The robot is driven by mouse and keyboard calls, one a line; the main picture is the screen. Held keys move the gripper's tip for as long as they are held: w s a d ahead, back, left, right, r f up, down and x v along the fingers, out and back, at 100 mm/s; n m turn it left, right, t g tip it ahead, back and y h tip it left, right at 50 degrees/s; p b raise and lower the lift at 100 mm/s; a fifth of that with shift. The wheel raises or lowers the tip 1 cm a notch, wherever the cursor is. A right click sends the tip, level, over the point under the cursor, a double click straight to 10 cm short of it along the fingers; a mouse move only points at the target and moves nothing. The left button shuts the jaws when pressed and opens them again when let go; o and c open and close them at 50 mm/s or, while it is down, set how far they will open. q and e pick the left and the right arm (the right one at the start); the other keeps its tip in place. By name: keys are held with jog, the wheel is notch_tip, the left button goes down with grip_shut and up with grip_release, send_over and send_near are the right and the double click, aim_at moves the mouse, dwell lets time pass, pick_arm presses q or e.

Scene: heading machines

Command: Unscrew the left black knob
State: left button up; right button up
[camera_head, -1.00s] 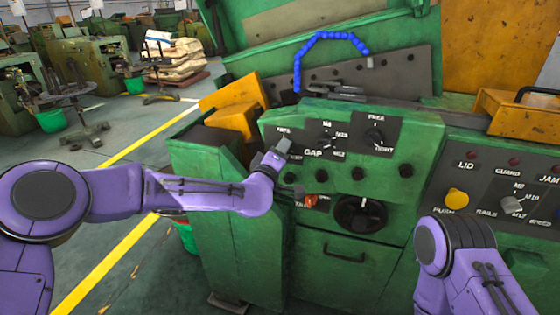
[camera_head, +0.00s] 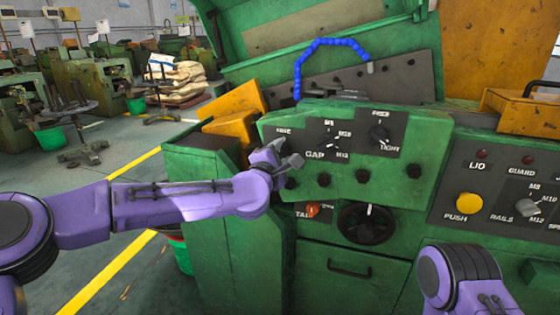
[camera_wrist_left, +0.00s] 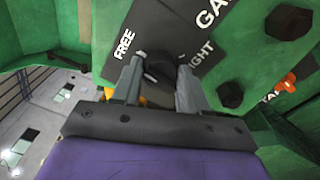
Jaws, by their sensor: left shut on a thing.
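The left black knob (camera_wrist_left: 157,66) sits on a dark plate lettered FREE and TIGHT in the left wrist view. My left gripper (camera_head: 295,161) is at the left end of the green panel in the head view and hides this knob there. In the left wrist view its two grey fingers stand on either side of the knob and are shut on it. The wrist looks rolled relative to the panel. Of my right arm only a purple link shows at the lower right of the head view; its gripper is not visible.
Right of my left gripper are the GAP selector (camera_head: 329,145) and another FREE/TIGHT knob (camera_head: 379,134). Below are several black bolts, a small orange knob (camera_head: 313,210) and a round black dial (camera_head: 368,222). A yellow push button (camera_head: 469,203) is farther right.

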pick_arm(q)
jog(key=shift+f+n+b, duration=0.1)
jog(key=shift+n+b, duration=0.2)
jog(key=shift+n, duration=0.2)
jog(key=o, duration=1)
jog(key=shift+o, duration=0.2)
jog(key=shift+s, duration=0.1)
jog(key=shift+s+a, duration=0.15)
jog(key=shift+s, duration=0.2)
jog(key=b+v, duration=0.2)
jog(key=v, duration=0.7)
jog(key=shift+s+b, duration=0.3)
jog(key=shift+s, duration=0.05)
